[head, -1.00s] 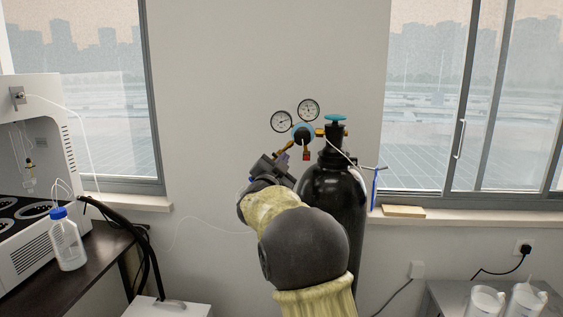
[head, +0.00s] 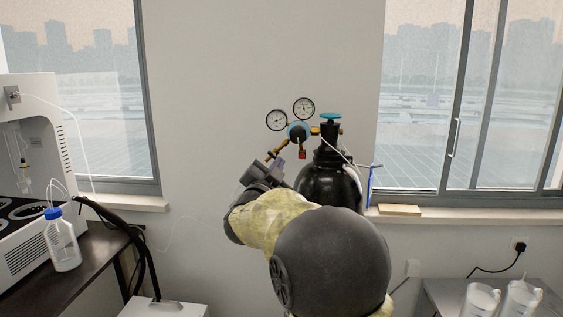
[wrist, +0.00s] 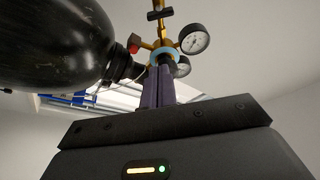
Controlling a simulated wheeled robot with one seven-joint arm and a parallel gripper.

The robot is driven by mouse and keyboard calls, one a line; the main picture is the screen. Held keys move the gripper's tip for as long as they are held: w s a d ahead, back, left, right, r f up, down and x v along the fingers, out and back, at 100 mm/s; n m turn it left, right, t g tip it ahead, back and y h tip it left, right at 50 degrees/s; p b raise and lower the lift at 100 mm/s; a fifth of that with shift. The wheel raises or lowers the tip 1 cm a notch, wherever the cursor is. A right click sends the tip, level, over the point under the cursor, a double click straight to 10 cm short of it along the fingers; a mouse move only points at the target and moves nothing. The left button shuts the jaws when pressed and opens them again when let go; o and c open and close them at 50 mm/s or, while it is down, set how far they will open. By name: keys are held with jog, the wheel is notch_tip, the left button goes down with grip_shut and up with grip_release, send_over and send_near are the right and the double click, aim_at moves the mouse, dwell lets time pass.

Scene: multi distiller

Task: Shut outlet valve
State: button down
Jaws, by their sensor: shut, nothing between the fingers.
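The gas regulator (head: 299,131) has a blue body, two round gauges and a brass outlet branch (head: 276,153) running down to the left. In the wrist view the brass outlet branch (wrist: 160,30) carries a black crossbar handle (wrist: 160,13), apparently the outlet valve, beyond my fingertips. My gripper (head: 279,161) is just below the branch in the head view. In the wrist view its purple fingers (wrist: 158,72) are together and empty, overlapping the regulator's lower edge; I cannot tell whether they touch it. The handle's detail is too small in the head view.
The black gas cylinder (head: 325,181) stands right of my gripper, with a teal hand wheel (head: 331,115) on top. A red part (head: 302,155) hangs under the regulator. A thin white hose runs from the cylinder's neck. Bare wall lies left of the gauges.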

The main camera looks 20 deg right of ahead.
jog(key=shift+s+a+f, duration=0.1)
jog(key=shift+s+a, duration=0.1)
jog(key=shift+s, duration=0.1)
jog(key=s+a+f+n+g+y, duration=0.25)
jog(key=f+n+y, duration=0.3)
jog(key=f, duration=0.45)
jog(key=s+a+f+n+g+y, duration=0.2)
jog(key=s+a+f+n+y, duration=0.25)
jog(key=f, duration=0.55)
jog(key=s+f+n+g, duration=0.1)
jog(key=s+f+g, duration=0.2)
jog(key=s, duration=0.4)
jog(key=s+d+f+n+g+y, duration=0.1)
jog(key=s+f+n+g, duration=0.1)
jog(key=s+f, duration=0.4)
jog(key=s+f+n+g+y, duration=0.1)
jog(key=s+f+g, duration=0.4)
jog(key=s, duration=0.5)
jog(key=shift+d+f+n, duration=0.25)
jog(key=shift+d+n, duration=0.15)
jog(key=shift+n, duration=0.2)
